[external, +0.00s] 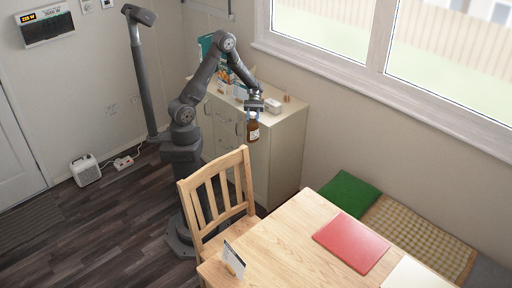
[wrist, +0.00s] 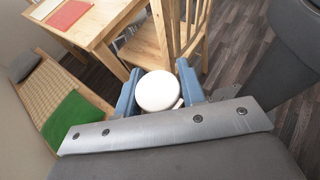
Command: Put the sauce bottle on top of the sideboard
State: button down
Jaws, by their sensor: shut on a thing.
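The sauce bottle (external: 253,128) is brown with a pale label and hangs upright below my gripper (external: 262,107) in the external view. In the wrist view its round white cap (wrist: 158,91) sits between the two blue fingers of my gripper (wrist: 157,92), which is shut on it. The sideboard (external: 284,130) is a cream cabinet under the window, behind the bottle. The bottle is in front of the sideboard's doors in the picture, with its cap at about the height of the top. I cannot tell the exact gap between them.
A wooden chair (external: 217,195) and the table (external: 290,225) stand in front. A red mat (external: 351,243) lies on the table. A green cushion (external: 349,193) lies on the bench.

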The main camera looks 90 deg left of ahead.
jog(key=w+a+r+n+t+y, duration=0.4)
jog(key=a+r+n+t+y, duration=0.7)
jog(key=a+r+n+t, duration=0.5)
jog(key=s+a+f+g, duration=0.1)
jog(key=s+a+f, duration=0.1)
jog(key=a+f, duration=0.8)
jog(key=shift+s+n+g, duration=0.15)
jog(key=shift+n+g, duration=0.15)
jog(key=shift+n, duration=0.1)
jog(key=c, duration=0.9)
grip_release()
jog(key=shift+f, duration=0.1)
jog(key=v, duration=1.2)
jog(key=shift+d, duration=0.15)
